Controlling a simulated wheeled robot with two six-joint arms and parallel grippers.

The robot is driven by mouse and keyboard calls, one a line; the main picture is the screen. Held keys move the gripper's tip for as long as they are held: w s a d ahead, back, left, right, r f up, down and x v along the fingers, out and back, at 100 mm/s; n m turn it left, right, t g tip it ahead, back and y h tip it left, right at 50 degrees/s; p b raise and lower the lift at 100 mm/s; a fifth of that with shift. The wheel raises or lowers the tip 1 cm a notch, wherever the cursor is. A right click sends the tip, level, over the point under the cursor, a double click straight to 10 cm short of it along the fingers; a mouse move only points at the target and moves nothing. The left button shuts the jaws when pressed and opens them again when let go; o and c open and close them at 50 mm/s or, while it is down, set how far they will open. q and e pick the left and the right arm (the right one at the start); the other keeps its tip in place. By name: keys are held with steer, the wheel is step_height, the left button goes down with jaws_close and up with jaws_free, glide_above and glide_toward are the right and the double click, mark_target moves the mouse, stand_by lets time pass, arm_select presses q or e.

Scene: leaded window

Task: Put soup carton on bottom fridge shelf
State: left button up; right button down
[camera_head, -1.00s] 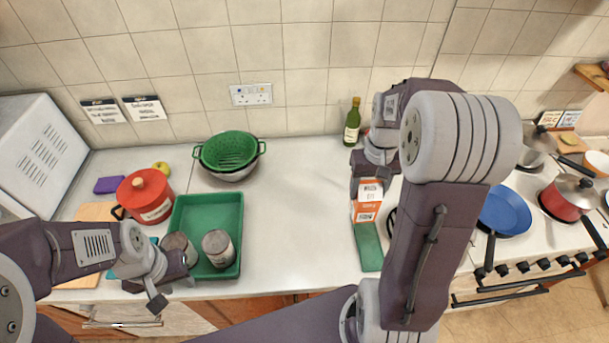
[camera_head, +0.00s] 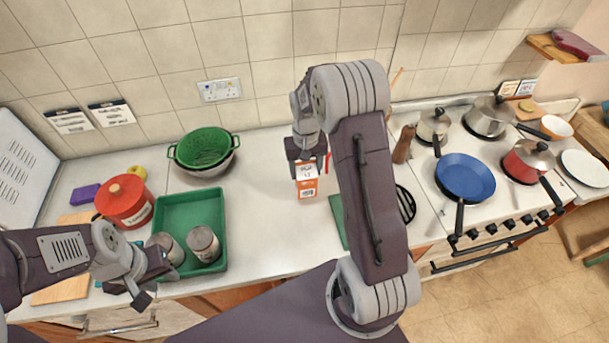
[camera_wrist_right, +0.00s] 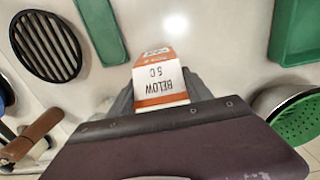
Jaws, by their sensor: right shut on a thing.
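The soup carton (camera_head: 307,181) is a small orange and white box. My right gripper (camera_head: 305,158) is shut on its upper part from above, over the middle of the counter. My left gripper (camera_head: 143,288) is open and empty at the counter's front edge, by the tins. No fridge or fridge shelf is in view.
A green board (camera_head: 338,222) lies right of the carton, partly behind my right arm. A green tray (camera_head: 190,207) with tins, a red pot (camera_head: 124,201) and a green colander (camera_head: 203,148) stand left. The hob with a blue pan (camera_head: 465,178) is right. Counter between tray and carton is clear.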

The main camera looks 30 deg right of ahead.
steer(key=shift+w+a+f, duration=0.1)
steer(key=shift+w+f, duration=0.1)
steer(key=shift+w, duration=0.15)
step_height(320, 180, down, 3)
steer(key=shift+f+p, duration=0.2)
steer(key=shift+p, duration=0.4)
steer(key=shift+f, duration=0.3)
steer(key=shift+f, duration=0.1)
steer(key=shift+c, duration=2.2)
jaws_free()
